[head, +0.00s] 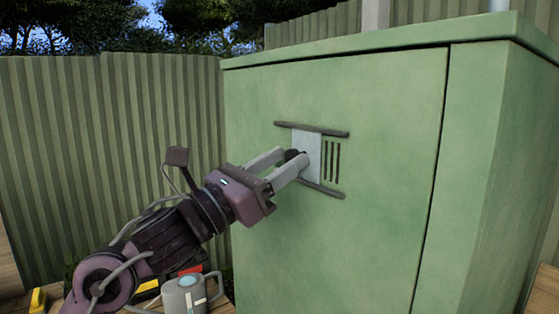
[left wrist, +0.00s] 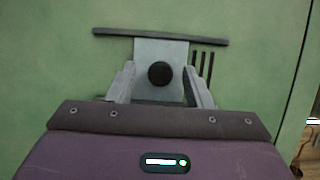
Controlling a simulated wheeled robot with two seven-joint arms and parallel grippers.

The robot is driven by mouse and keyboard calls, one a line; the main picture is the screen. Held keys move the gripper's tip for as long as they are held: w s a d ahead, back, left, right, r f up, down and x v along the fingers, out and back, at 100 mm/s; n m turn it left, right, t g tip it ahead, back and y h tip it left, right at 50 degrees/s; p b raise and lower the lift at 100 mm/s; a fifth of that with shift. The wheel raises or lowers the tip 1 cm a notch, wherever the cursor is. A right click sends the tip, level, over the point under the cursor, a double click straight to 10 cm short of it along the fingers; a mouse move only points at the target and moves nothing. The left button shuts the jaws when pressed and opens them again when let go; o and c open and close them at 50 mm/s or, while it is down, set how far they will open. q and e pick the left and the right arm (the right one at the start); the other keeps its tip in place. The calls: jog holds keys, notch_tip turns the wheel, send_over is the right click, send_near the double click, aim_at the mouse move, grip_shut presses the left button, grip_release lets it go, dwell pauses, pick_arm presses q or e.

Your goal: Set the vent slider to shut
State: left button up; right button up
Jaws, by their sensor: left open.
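The vent slider is a pale grey plate (head: 313,144) with a round black knob (left wrist: 159,74), set between two dark horizontal rails on the green cabinet door. Dark vent slots (head: 332,161) show uncovered just right of the plate; whether more lie behind it is hidden. My left gripper (head: 293,160) reaches the plate from the left. Its two fingers are open, one on each side of the knob, with visible gaps in the left wrist view (left wrist: 160,85). My right gripper is in neither view.
The green cabinet (head: 390,110) fills the right of the head view. A corrugated fence (head: 110,140) stands behind on the left. A grey watering can (head: 185,296) and coloured items sit low beneath my left arm. The door face around the vent is clear.

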pick_arm(q)
grip_shut()
jog(key=s+d+b, duration=0.2)
jog(key=s, duration=0.1)
jog(key=shift+s+d+f, duration=0.15)
jog(key=shift+s+d, duration=0.05)
jog(key=shift+d, duration=0.05)
jog(key=shift+s+d, duration=0.2)
jog(key=shift+s, duration=0.05)
jog(key=shift+w, duration=0.1)
jog(key=shift+a, duration=0.1)
jog(key=shift+c, duration=1.4)
grip_release()
jog(key=shift+o, duration=1.4)
jog(key=shift+d, duration=0.2)
